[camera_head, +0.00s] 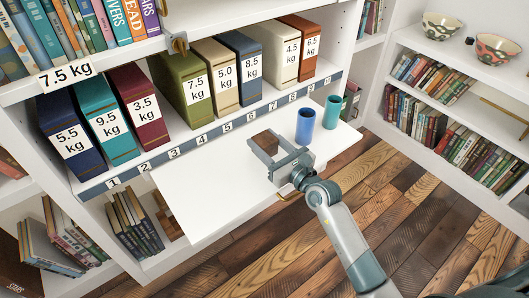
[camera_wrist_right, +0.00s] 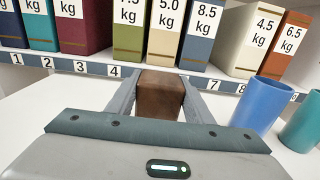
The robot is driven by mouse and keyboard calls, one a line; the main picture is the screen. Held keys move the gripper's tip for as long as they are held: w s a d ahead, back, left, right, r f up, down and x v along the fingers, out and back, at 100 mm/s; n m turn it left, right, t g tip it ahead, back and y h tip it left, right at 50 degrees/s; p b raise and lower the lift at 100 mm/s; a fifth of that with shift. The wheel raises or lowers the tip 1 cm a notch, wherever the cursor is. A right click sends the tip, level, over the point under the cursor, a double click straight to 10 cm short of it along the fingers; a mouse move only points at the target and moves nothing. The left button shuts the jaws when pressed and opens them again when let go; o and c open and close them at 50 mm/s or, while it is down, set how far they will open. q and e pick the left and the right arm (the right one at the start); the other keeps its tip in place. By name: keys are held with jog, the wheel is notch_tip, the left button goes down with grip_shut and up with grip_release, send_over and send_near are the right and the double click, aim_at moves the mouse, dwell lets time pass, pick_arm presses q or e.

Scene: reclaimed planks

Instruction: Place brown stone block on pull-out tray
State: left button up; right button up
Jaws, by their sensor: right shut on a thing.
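The brown stone block (camera_wrist_right: 160,97) sits between the two fingers of my right gripper (camera_wrist_right: 158,88) in the wrist view. The right gripper (camera_head: 264,145) is shut on it, and only part of the block (camera_head: 267,142) shows between the fingers in the head view. The gripper and block are over the white pull-out tray (camera_head: 200,195), near its right half. I cannot tell whether the block touches the tray. My left gripper is not in view.
A blue cup (camera_head: 305,126) and a teal cup (camera_head: 332,112) stand on the tray right of the gripper. Numbered shelf edge (camera_head: 198,141) and weight-labelled binders (camera_head: 196,88) are behind. The tray's left half is clear. Another bookcase (camera_head: 450,75) stands at right.

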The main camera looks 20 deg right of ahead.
jog(key=shift+r, duration=0.1)
notch_tip(320, 180, down, 3)
jog(key=shift+f+b, duration=0.2)
jog(key=shift+b, duration=0.25)
jog(key=shift+f, duration=0.35)
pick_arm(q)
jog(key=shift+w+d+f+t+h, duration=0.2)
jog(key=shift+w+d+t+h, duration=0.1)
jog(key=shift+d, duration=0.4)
pick_arm(e)
jog(key=o, duration=1.5)
jog(key=shift+f, duration=0.1)
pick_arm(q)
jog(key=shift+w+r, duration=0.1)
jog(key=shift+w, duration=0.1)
